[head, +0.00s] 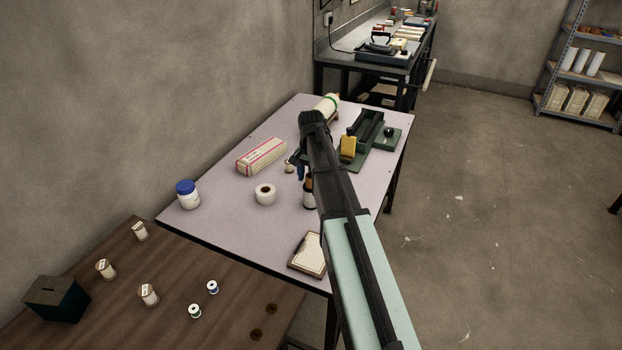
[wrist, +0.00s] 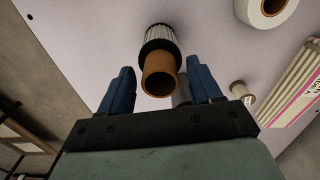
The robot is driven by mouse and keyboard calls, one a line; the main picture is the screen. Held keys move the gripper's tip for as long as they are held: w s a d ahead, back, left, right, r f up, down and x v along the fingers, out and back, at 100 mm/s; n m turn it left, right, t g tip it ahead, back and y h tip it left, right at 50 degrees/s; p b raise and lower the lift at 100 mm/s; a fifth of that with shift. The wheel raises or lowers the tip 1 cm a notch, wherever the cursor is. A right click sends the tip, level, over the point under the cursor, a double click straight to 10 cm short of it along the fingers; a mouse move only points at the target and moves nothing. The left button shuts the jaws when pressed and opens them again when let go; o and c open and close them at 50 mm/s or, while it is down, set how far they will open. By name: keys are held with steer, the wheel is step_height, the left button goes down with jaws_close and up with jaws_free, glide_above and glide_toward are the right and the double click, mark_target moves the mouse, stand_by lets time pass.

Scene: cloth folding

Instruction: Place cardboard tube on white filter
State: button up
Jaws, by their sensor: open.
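My gripper (wrist: 162,82) is open, with its two blue fingers apart; in the head view its blue fingertips (head: 301,173) show low over the table, partly behind my arm. In the wrist view the brown cardboard tube (wrist: 159,82) lies between the fingers in the picture, with a gap on each side. The white pleated filter (wrist: 160,34) with a dark end ring shows directly beyond the tube. The two overlap in the picture; I cannot tell whether the tube rests on it.
A green tray (head: 364,140) lies right of my arm. A blue-lidded jar (head: 187,194) stands at left.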

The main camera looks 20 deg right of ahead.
step_height(320, 180, up, 11)
steer(key=shift+r, duration=0.2)
stand_by(0.3)
stand_by(0.3)
